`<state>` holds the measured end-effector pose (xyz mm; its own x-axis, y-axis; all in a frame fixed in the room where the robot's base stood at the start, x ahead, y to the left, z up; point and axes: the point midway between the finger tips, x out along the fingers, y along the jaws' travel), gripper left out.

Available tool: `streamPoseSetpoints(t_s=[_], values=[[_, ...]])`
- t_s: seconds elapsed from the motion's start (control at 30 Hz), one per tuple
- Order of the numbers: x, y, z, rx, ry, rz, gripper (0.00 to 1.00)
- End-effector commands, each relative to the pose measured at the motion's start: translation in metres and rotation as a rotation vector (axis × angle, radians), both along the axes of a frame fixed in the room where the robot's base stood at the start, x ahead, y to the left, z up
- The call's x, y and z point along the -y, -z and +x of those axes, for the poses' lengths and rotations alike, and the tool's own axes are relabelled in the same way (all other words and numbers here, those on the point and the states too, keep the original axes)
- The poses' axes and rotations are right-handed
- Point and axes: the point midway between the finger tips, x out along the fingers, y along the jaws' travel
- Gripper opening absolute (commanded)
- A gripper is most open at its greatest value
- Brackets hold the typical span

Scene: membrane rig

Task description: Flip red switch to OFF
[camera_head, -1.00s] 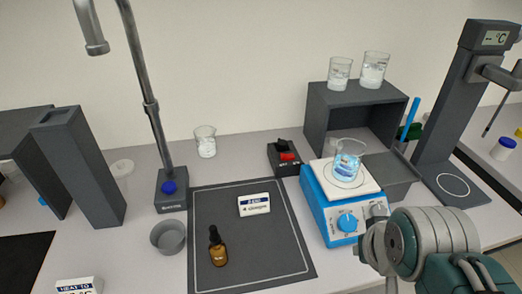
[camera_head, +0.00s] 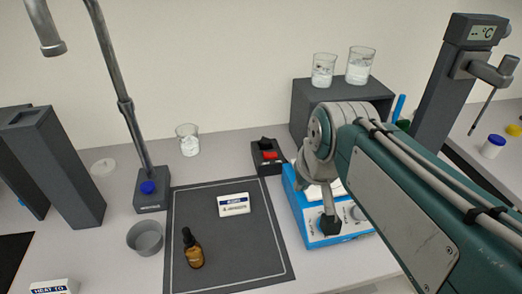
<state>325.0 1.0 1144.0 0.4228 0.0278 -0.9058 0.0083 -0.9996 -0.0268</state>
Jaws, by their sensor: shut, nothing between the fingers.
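The red switch (camera_head: 269,156) sits on a small black box (camera_head: 267,168) at the back of the bench, beyond the mat's upper right corner. My gripper (camera_head: 330,226) is shut and empty, pointing down over the front of the blue hotplate (camera_head: 302,209). It is right of and nearer than the switch box, apart from it. My wrist and forearm hide much of the hotplate and the beaker on it. The switch's lever position is too small to tell.
The dark mat (camera_head: 215,262) holds a brown dropper bottle (camera_head: 193,249) and a white label block (camera_head: 233,204). A glass beaker (camera_head: 188,140) stands left of the switch box. A grey box (camera_head: 300,105) with two beakers on top stands behind my arm.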

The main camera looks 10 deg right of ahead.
Motion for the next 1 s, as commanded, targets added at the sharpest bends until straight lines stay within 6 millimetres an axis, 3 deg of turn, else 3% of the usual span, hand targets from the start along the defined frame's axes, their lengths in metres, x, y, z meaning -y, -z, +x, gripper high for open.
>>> streamPoseSetpoints(t_s=[0.53, 1.0], values=[[0.008, -0.016, 0.105, -0.064, -0.014, 0.040, 0.00], [0.022, 0.001, 0.200, -0.116, -0.032, 0.083, 0.00]])
